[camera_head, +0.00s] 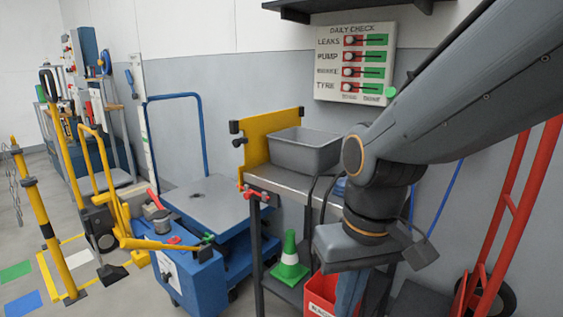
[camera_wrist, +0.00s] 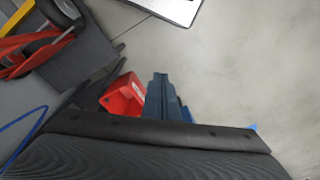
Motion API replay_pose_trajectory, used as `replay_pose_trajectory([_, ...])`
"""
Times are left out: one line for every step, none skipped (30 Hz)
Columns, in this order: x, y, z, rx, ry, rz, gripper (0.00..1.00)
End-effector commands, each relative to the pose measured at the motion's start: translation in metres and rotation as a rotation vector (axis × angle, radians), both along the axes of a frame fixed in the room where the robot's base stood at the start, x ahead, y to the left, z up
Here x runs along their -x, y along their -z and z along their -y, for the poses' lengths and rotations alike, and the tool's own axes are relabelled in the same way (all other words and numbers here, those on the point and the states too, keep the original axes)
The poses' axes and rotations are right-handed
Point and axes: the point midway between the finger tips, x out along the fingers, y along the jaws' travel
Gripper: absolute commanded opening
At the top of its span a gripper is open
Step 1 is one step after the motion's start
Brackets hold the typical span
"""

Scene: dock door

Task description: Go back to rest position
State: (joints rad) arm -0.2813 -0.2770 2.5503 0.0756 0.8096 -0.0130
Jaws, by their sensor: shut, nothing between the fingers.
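My gripper (camera_head: 348,297) hangs from my arm at the right of the head view, pointing down, in front of a dark metal workbench (camera_head: 290,183). Its blue-grey fingers are together and empty. They also show in the wrist view (camera_wrist: 164,100), above bare floor and beside a red bin (camera_wrist: 122,96). The red bin (camera_head: 318,296) stands low by the bench in the head view, partly hidden by my gripper.
A grey tub (camera_head: 305,152) sits on the bench, and a green cone (camera_head: 289,258) is on its lower shelf. A blue lift cart (camera_head: 196,278) stands left. A red hand truck (camera_head: 506,215) stands right. A check board (camera_head: 355,62) hangs behind.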

Motion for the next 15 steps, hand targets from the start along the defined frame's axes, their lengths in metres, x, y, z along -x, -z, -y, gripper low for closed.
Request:
replay_pose_trajectory([0.017,0.003,-0.003,0.013,-0.02,-0.044,0.0])
replay_pose_trajectory([0.02,0.001,-0.001,0.018,-0.016,-0.056,0.0])
replay_pose_trajectory([0.017,-0.004,0.002,0.018,-0.004,-0.049,0.0])
replay_pose_trajectory([0.017,-0.007,0.003,0.018,0.002,-0.048,0.0])
replay_pose_trajectory([0.016,-0.009,0.005,0.019,0.008,-0.048,0.0])
replay_pose_trajectory([0.016,-0.012,0.007,0.02,0.017,-0.049,0.0])
replay_pose_trajectory([0.015,-0.015,0.009,0.022,0.022,-0.047,0.0])
replay_pose_trajectory([0.015,-0.017,0.011,0.022,0.027,-0.047,0.0])
replay_pose_trajectory([0.014,-0.02,0.013,0.024,0.035,-0.047,0.0])
replay_pose_trajectory([0.014,-0.023,0.015,0.025,0.043,-0.047,0.0])
replay_pose_trajectory([0.014,-0.025,0.017,0.026,0.049,-0.048,0.0])
replay_pose_trajectory([0.013,-0.029,0.02,0.028,0.058,-0.047,0.0])
replay_pose_trajectory([0.013,-0.032,0.023,0.029,0.066,-0.046,0.0])
replay_pose_trajectory([0.012,-0.036,0.026,0.03,0.075,-0.048,0.0])
replay_pose_trajectory([0.012,-0.04,0.031,0.033,0.085,-0.048,0.0])
